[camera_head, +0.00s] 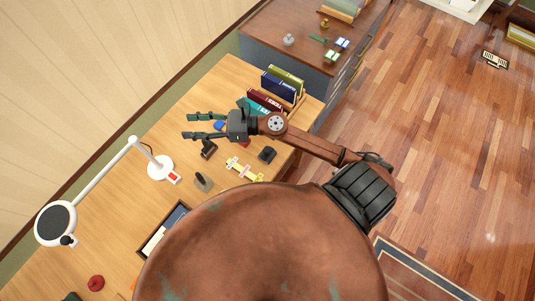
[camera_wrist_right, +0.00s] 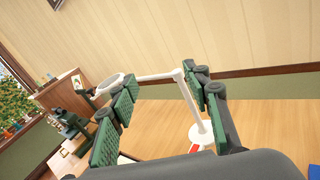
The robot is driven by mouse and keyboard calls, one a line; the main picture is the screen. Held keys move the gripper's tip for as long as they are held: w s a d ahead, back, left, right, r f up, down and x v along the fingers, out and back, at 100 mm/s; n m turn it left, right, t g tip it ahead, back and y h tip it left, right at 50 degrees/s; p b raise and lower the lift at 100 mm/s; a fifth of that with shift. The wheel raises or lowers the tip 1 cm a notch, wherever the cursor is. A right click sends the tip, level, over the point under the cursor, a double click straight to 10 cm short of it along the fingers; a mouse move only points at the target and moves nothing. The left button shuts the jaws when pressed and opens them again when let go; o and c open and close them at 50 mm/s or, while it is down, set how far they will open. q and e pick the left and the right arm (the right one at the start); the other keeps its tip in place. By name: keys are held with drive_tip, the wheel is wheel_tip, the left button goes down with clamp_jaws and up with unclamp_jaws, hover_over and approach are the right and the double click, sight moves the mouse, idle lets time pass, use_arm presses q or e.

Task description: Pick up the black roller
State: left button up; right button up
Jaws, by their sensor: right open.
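My right gripper (camera_head: 190,126) reaches in from the right, above the wooden desk, with its two green-padded fingers spread and nothing between them. The fingers also frame the right wrist view (camera_wrist_right: 162,88), with the wall and a lamp beyond. I cannot tell for certain which dark item is the black roller. A small black object (camera_head: 267,154) lies on the desk below my right forearm. Another dark object (camera_head: 208,149) lies just below the gripper, and a grey-black item (camera_head: 203,181) lies nearer the tray. None touches the fingers. My left gripper does not show.
A white desk lamp (camera_head: 159,166) stands left of the gripper, its arm reaching further left. Books (camera_head: 280,84) stand behind the gripper. A yellow strip (camera_head: 244,169), a dark-rimmed tray (camera_head: 147,248) and a red item (camera_head: 96,283) lie on the desk.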

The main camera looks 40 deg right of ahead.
drive_tip(key=s+f+n+g+h, duration=0.25)
drive_tip(key=f+n+g, duration=0.35)
drive_tip(key=f+n, duration=0.3)
drive_tip(key=n+g+h, duration=0.6)
drive_tip(key=h, duration=0.4)
hover_over(267, 149)
drive_tip(key=f, duration=1.5)
drive_tip(key=shift+w+d, duration=0.1)
drive_tip(key=shift+w, duration=0.3)
drive_tip(key=f, duration=0.2)
drive_tip(key=f+p, duration=0.1)
drive_tip(key=f, duration=0.1)
drive_tip(key=s+f+p, duration=0.1)
drive_tip(key=f, duration=0.1)
drive_tip(key=shift+f, duration=0.75)
drive_tip(key=shift+c, duration=0.2)
clamp_jaws()
